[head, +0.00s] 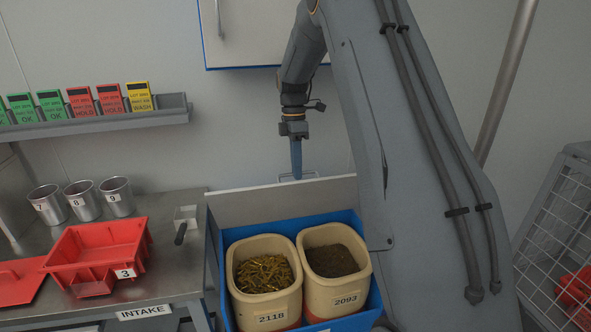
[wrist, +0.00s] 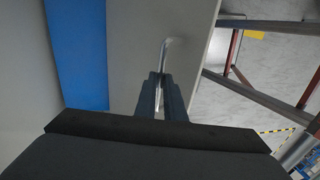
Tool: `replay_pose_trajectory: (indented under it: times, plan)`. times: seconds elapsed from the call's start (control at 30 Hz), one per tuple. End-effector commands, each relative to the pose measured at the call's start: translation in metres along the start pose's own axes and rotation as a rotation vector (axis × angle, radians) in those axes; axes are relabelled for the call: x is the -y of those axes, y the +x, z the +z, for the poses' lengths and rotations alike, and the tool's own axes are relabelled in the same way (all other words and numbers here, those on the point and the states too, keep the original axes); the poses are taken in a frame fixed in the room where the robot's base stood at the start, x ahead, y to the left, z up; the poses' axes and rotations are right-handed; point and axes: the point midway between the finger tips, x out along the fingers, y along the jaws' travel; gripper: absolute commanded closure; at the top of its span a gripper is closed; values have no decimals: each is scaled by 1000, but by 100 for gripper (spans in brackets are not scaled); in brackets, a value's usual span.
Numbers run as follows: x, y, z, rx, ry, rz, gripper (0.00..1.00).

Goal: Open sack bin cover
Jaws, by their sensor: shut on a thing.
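The sack bin (head: 343,218) is blue and holds two cream tubs, 2118 (head: 265,301) with golden strips and 2093 (head: 338,285) with dark brown grain. Its pale cover (head: 280,203) stands raised behind the tubs, with the bin's inside exposed. The cover's metal handle (head: 297,177) is at its top edge. My gripper (head: 297,172) is above this edge, pointing down, shut on the handle. In the wrist view the handle (wrist: 168,48) runs between my fingers (wrist: 160,92) in front of a grey panel.
A steel intake table (head: 160,278) on the left carries a red tray (head: 98,252) and several numbered metal cups (head: 83,200). A shelf (head: 90,127) with coloured tags is above it. A wire cage (head: 560,225) stands at the right.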

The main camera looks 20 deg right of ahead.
Motion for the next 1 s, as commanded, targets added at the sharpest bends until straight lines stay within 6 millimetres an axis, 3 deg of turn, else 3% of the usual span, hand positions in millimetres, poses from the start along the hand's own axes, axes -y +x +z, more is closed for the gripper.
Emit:
replay_pose_trajectory:
  times: [0.27, 0.3, 0.4, 1.0]
  plan:
    - [-2, 6, 1, 8, -5, -1, 100]
    - [-1, 6, 1, 7, -4, -1, 86]
    - [-1, 5, -1, 7, -6, 0, 72]
    - [3, 7, -8, 8, -9, 1, 72]
